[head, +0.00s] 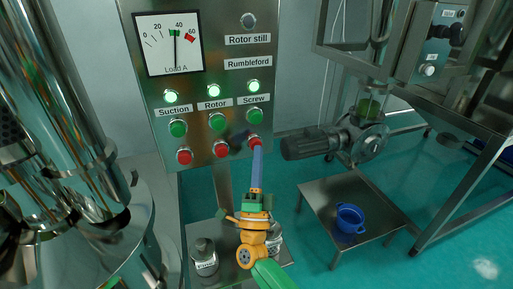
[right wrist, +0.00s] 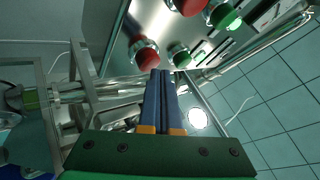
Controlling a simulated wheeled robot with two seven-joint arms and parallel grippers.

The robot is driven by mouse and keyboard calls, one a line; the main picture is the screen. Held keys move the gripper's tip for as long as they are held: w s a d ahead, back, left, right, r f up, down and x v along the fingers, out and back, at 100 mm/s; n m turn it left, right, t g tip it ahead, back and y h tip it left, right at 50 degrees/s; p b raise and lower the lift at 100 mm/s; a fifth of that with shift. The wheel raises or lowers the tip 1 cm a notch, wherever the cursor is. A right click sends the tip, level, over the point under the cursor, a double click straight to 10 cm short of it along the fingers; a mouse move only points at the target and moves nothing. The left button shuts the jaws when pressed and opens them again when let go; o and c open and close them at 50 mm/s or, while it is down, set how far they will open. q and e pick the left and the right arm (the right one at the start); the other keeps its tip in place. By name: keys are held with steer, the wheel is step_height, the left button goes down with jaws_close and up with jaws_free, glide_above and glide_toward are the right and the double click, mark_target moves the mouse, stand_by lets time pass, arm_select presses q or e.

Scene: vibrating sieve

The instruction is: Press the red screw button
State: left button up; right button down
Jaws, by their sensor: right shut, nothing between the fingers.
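The red Screw button (head: 254,141) is at the lower right of the grey control panel (head: 200,80), below the green Screw button (head: 255,115). My right gripper (head: 257,147) has its blue fingers together and empty, pointing up at the panel. Its tips overlap the lower edge of the red Screw button in the head view. In the right wrist view the closed fingertips (right wrist: 161,73) sit right beside a red button (right wrist: 146,56). I cannot tell whether they touch it. My left gripper is not in view.
Red Rotor (head: 221,150) and Suction (head: 184,156) buttons lie to the left. Lamps above are lit green. A load gauge (head: 168,43) is at the top. A motor (head: 315,143) is at the right, above a low table (head: 320,205) with a blue pot (head: 350,218).

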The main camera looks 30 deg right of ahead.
steer(key=shift+w+d+b, duration=0.1)
steer(key=shift+w+b, duration=0.35)
steer(key=shift+b, duration=0.05)
stand_by(0.7)
steer(key=shift+s, duration=0.1)
steer(key=shift+s+a+p, duration=0.2)
steer(key=shift+s+p, duration=0.35)
steer(key=shift+s, duration=0.2)
steer(key=shift+s+a+p, duration=0.2)
steer(key=shift+s+p, duration=0.2)
steer(key=shift+s, duration=0.4)
steer(key=shift+s+a+p, duration=0.2)
steer(key=shift+s+p, duration=0.2)
steer(key=shift+s, duration=0.45)
steer(key=shift+s+a+p, duration=0.2)
steer(key=shift+s+p, duration=0.2)
steer(key=shift+s, duration=0.4)
